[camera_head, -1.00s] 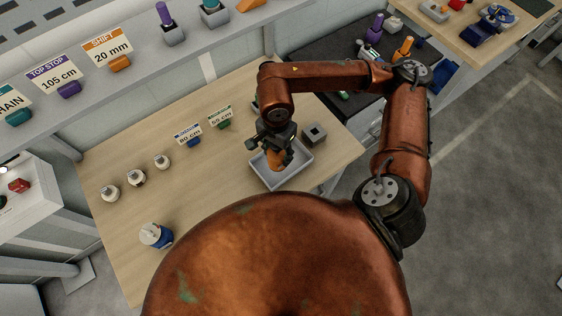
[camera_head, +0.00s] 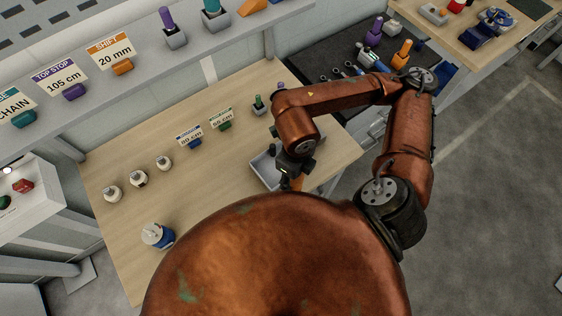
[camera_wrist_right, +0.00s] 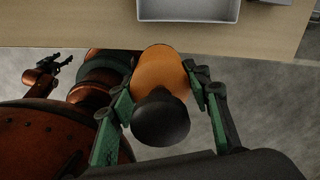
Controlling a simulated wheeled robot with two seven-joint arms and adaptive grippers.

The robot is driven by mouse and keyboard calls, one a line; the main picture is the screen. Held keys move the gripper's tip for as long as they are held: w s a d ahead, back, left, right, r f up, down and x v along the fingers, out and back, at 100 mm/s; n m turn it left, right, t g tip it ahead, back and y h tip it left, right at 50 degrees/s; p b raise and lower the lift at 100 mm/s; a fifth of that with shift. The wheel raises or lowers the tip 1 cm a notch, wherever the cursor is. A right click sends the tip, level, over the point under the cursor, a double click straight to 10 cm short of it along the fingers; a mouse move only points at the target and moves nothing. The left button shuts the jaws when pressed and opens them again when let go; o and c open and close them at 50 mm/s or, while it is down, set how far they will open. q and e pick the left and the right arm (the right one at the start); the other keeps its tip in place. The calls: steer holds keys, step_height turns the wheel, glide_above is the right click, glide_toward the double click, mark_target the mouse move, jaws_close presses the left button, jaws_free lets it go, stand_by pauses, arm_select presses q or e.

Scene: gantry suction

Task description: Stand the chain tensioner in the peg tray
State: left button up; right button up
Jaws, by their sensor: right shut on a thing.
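My right gripper (camera_head: 297,171) is shut on an orange piece (camera_head: 298,184) with a dark round end. In the right wrist view the orange piece (camera_wrist_right: 160,72) sits between the fingers, its black end toward the camera. I cannot tell whether it is the chain tensioner. A grey tray (camera_head: 262,172) stands on the table, partly hidden by my right arm; its edge also shows in the right wrist view (camera_wrist_right: 188,18). The held piece is apart from it, off the table's near edge in that view. My left gripper (camera_wrist_right: 66,62) is small there and looks open and empty.
Small white bottles (camera_head: 112,194) and a blue-and-white container (camera_head: 157,235) stand on the left of the table. Small signs (camera_head: 190,135) and small pegs stand behind the tray. A shelf with signs (camera_head: 110,50) runs along the back. The table's middle is clear.

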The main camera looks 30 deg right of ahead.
steer(key=w+d+f+p, duration=0.1)
steer(key=w+f, duration=0.3)
steer(key=w+d+f+p, duration=0.1)
steer(key=w+f, duration=0.3)
steer(key=w+d+f+p, duration=0.1)
steer(key=w+f, duration=0.3)
steer(key=w, duration=0.1)
steer(key=shift+w+d+f, duration=0.1)
steer(key=shift+d+f, duration=0.3)
steer(key=shift+f, duration=0.2)
steer(key=o, duration=1.6)
steer(key=shift+o, duration=0.2)
steer(key=shift+r, duration=0.15)
